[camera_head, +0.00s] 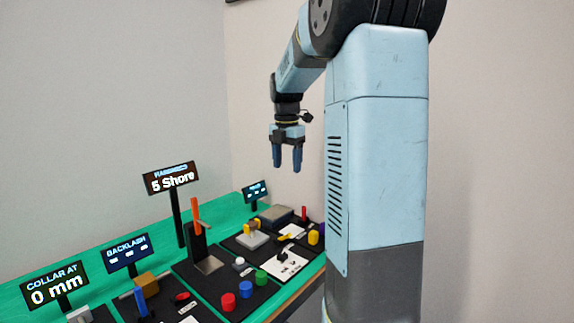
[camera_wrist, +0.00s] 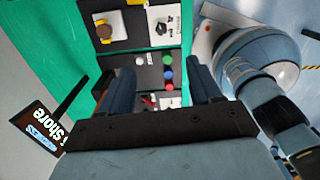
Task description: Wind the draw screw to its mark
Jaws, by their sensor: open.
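My gripper (camera_head: 287,165) hangs open and empty, pointing down above the far part of the bench. In the wrist view its two dark blue fingers (camera_wrist: 161,75) stand wide apart with nothing between them. I cannot make out the draw screw or its mark for certain. A sign (camera_head: 55,287) reading "COLLAR AT 0 mm" stands at the lower left. A grey block (camera_head: 80,314) beside it is cut off by the frame's bottom edge.
A "BACKLASH" sign (camera_head: 127,252) and a "5 Shore" sign (camera_head: 172,180) rise from the green bench (camera_head: 150,263). An orange lever (camera_head: 196,214) stands upright. Red (camera_head: 228,301), blue (camera_head: 245,289) and green (camera_head: 261,277) knobs sit at the front. The air around my gripper is clear.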

